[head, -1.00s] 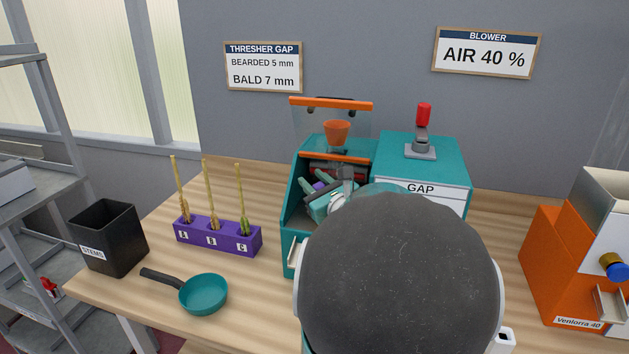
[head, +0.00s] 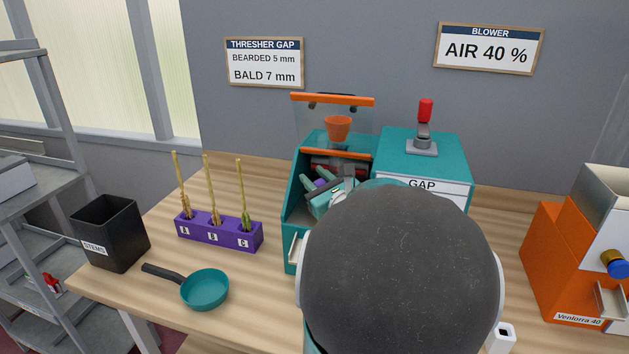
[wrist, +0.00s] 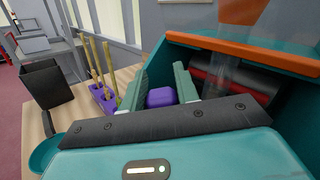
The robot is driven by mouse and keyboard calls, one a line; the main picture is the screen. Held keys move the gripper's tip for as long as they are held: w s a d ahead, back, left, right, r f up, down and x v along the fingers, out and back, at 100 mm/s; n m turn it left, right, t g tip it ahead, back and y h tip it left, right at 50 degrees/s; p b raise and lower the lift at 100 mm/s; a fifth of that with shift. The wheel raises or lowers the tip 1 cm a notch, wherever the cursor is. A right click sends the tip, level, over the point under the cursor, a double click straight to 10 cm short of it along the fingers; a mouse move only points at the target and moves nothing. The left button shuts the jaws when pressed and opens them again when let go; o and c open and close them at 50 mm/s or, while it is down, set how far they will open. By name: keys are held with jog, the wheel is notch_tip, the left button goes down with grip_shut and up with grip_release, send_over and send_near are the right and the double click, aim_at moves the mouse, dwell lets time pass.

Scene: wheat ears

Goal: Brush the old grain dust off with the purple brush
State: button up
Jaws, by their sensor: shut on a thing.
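My gripper (wrist: 162,95) is shut on the purple brush (wrist: 161,97), whose purple end shows between the two teal fingers in the wrist view. In the head view my gripper (head: 320,187) is inside the open front of the teal thresher (head: 292,212), and only a little purple shows. The dark red drum (wrist: 227,84) lies behind and to the right of the fingers in the wrist view. The bristles are hidden, so I cannot tell whether they touch anything. No grain dust can be made out.
A purple rack (head: 218,233) holds three wheat ears upright. A teal pan (head: 205,289) lies in front of it, and a black STEMS bin (head: 112,235) stands to the left. A raised clear guard with an orange edge (head: 332,99) stands over the thresher. An orange blower (head: 556,255) is at right.

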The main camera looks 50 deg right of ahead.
jog(key=shift+s+a, duration=0.3)
jog(key=shift+a, duration=0.4)
jog(key=shift+w+d, duration=0.25)
jog(key=shift+d, duration=0.4)
jog(key=shift+s+d, duration=0.3)
jog(key=shift+s, duration=0.3)
dwell(2.2)
jog(key=shift+w, duration=0.15)
